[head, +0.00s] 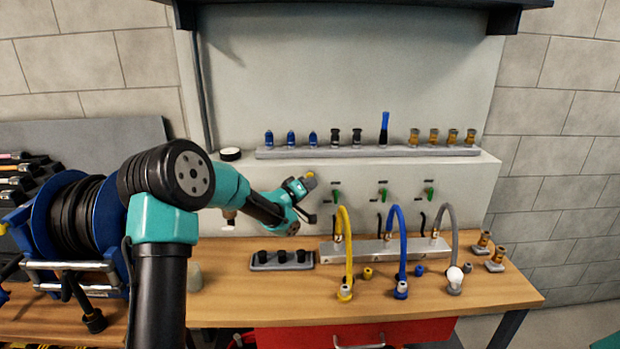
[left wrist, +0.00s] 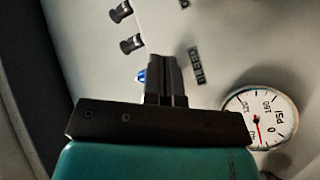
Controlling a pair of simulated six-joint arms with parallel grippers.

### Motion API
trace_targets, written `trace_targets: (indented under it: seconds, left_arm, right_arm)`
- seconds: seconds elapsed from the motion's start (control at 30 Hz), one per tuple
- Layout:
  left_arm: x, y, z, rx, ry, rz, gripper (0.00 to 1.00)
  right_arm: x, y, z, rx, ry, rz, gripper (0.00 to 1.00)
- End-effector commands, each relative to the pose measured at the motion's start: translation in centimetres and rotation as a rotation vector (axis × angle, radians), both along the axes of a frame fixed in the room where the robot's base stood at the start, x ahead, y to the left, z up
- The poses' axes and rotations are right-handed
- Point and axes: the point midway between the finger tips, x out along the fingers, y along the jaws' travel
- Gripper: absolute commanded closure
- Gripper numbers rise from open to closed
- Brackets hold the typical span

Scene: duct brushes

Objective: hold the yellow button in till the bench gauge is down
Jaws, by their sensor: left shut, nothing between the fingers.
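My left gripper (head: 305,188) is at the upright panel, left of the green-handled valves. Its fingers (left wrist: 172,78) are shut with nothing between them. A small yellow spot, which looks like the yellow button (head: 310,181), shows right at the fingertips. The button is hidden in the left wrist view, so I cannot tell whether it is pressed in. The BLEED label (left wrist: 197,65) is just beside the fingers. The round white gauge (left wrist: 262,118) is at the right of the left wrist view; its red needle points down in the picture, near the 0 mark. My right gripper is not in view.
A rail (head: 370,153) of fittings runs above the panel. Yellow (head: 348,250), blue (head: 402,245) and grey hoses arch from a manifold below. A tray of black caps (head: 282,261) lies on the bench (head: 240,308). A hose reel (head: 78,225) stands left.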

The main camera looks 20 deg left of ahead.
Motion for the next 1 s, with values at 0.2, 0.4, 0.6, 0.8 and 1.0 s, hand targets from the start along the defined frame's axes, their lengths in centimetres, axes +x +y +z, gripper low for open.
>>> trace_targets:
  seconds: [0.2, 0.4, 0.6, 0.8, 1.0]
  left_arm:
    - [0.14, 0.08, 0.01, 0.0, 0.0, 0.0, 1.0]
    - [0.66, 0.35, -0.04, -0.001, 0.0, 0.0, 1.0]
    - [0.76, 0.4, -0.02, -0.001, 0.0, 0.0, 1.0]
    - [0.77, 0.4, -0.01, 0.0, 0.0, 0.0, 1.0]
    - [0.91, 0.47, -0.01, 0.0, 0.0, 0.0, 1.0]
  right_arm:
    - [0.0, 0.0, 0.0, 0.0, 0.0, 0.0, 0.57]
    - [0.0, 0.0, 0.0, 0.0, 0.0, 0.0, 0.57]
    - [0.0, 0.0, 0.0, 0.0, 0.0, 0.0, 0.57]
    - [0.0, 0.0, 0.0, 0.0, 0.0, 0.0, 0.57]
    - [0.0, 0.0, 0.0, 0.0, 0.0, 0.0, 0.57]
